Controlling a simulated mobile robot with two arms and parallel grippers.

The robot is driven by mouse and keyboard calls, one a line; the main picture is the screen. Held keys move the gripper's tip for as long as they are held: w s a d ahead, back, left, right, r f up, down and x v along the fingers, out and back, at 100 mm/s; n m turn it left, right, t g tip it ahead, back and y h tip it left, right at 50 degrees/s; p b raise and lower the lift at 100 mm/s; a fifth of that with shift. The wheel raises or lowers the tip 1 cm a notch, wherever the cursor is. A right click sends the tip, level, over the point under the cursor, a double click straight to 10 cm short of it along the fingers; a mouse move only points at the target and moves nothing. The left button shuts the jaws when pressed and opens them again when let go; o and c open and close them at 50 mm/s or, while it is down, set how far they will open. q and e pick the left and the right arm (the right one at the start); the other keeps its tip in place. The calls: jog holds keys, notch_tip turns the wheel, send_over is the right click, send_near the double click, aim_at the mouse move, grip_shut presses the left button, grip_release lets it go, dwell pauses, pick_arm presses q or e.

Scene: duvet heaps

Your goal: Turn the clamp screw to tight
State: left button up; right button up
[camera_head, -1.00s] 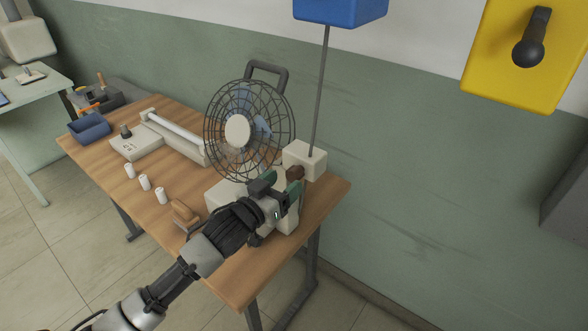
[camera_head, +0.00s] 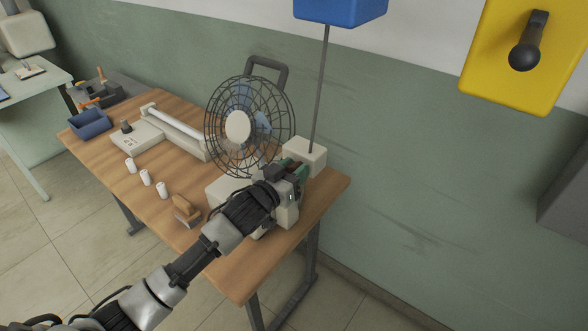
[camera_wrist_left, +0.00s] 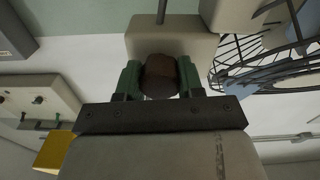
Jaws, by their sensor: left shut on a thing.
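A dark brown round knob, which I take to be the clamp screw (camera_wrist_left: 160,77), sits between the two green fingers of my left gripper (camera_wrist_left: 159,80) in the left wrist view. The fingers are shut on its sides. Behind it is a cream block (camera_wrist_left: 172,45). In the head view my left gripper (camera_head: 294,168) is at the cream block (camera_head: 308,155) near the table's right end, and its fingers and hand hide most of the knob. No mark showing how tight the screw is can be made out. My right gripper is not in view.
A wire-cage fan (camera_head: 250,125) stands close left of the gripper. The wooden table (camera_head: 245,275) also holds a brown-handled tool (camera_head: 186,210), several white cylinders (camera_head: 146,178) and a white roller device (camera_head: 145,135). A thin rod (camera_head: 321,90) rises from the cream block.

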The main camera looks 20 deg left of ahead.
pick_arm(q)
jog(key=shift+m, duration=0.4)
jog(key=m, duration=0.3)
jog(key=shift+d+m+p, duration=0.1)
jog(key=shift+m+p, duration=0.2)
jog(key=shift+p, duration=0.1)
jog(key=m, duration=0.5)
jog(key=shift+m+p, duration=0.3)
jog(key=m, duration=0.4)
jog(key=shift+d+f, duration=0.1)
jog(key=shift+f+m+p, duration=0.1)
jog(key=shift+m+p, duration=0.2)
jog(key=shift+m, duration=2.2)
jog(key=o, duration=0.9)
